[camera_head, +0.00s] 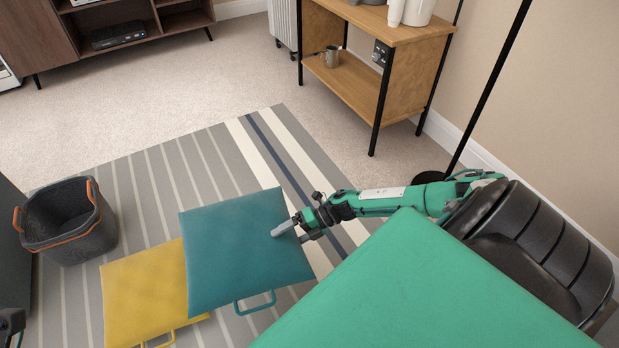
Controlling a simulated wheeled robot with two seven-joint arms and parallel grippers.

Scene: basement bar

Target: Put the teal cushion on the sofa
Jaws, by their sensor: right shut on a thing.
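The teal cushion (240,255) is a flat square with a loop handle at its lower edge. It covers part of a yellow cushion (145,295) in the camera_head view. My right gripper (288,229) is at the teal cushion's right edge and shut on it. One finger shows over the top face; the other is hard to make out. I cannot tell whether the cushion is clear of what lies below. No sofa can be made out with certainty.
A dark basket (68,222) with orange handles stands on the striped rug (150,190) at the left. A wooden shelf (385,75) with a metal mug (331,56) is at the back right, near a thin black pole (490,85). Carpet between is clear.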

